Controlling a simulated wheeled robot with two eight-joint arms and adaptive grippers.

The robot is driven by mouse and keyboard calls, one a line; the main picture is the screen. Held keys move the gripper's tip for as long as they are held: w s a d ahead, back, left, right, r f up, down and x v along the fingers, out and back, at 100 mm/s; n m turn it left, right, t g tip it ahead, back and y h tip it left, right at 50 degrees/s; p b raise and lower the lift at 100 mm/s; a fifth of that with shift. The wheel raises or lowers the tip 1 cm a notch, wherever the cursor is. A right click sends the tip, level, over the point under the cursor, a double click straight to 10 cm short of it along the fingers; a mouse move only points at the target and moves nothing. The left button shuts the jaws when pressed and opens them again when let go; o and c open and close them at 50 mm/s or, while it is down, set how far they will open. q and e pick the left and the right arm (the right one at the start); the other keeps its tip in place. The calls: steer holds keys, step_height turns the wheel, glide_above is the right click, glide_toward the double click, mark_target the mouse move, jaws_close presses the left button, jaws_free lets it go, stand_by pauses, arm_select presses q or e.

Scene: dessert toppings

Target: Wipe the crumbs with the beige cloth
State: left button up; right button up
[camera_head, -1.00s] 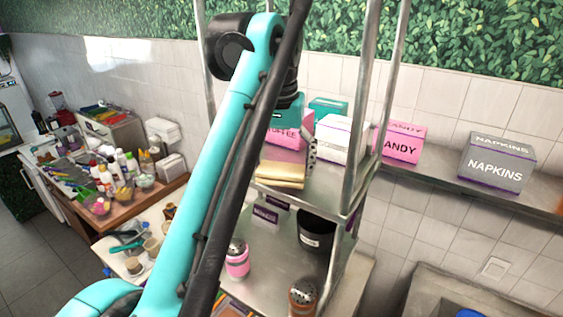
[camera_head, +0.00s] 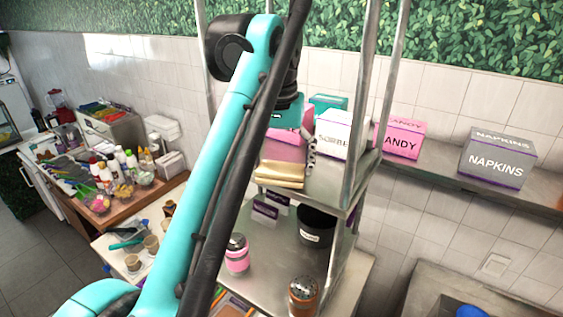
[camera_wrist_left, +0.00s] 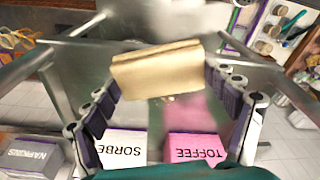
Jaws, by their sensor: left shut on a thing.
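The beige cloth (camera_head: 280,174) is a folded block at the front left of the metal shelf's upper level. In the left wrist view, the cloth (camera_wrist_left: 158,70) spans the gap between the fingertips of my left gripper (camera_wrist_left: 163,80). The left gripper (camera_head: 297,160) is shut on it, low over the shelf, and is partly hidden by my arm in the head view. A few small pale specks, perhaps the crumbs (camera_wrist_left: 168,98), show beside the cloth's edge. Whether the cloth touches the shelf surface is unclear. My right gripper is not in view.
Behind the cloth stand a white sorbet box (camera_head: 337,136) and a pink toffee box (camera_wrist_left: 196,146). Metal posts (camera_head: 362,100) frame the shelf. A pink-banded shaker (camera_head: 237,257), a brown shaker (camera_head: 303,295) and a black pot (camera_head: 316,228) stand on the level below.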

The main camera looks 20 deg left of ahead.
arm_select(q)
steer(key=shift+f, duration=0.3)
steer(key=shift+w, duration=0.1)
